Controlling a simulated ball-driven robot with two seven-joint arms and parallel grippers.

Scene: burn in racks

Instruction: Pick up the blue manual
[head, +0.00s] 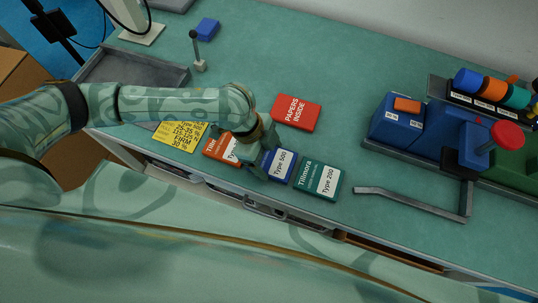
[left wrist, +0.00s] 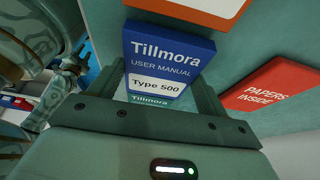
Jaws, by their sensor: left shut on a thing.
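The blue manual (head: 284,165), with a white Type 500 label, is at the front edge of the teal bench in the head view, between an orange manual and a green manual. My left gripper (head: 260,148) reaches down over it and hides part of it. In the left wrist view the blue manual (left wrist: 165,58) is between the two fingers of the left gripper (left wrist: 158,82), which is shut on it. I cannot tell whether it is clear of the bench. My right gripper does not show.
The orange manual (head: 216,149) and the green manual (head: 318,177) are close on either side. A red papers folder (head: 296,112) lies behind, and a yellow sheet (head: 175,135) to the left. A grey tray (head: 107,59) is at far left. Blue equipment with a grey handle (head: 418,199) is right.

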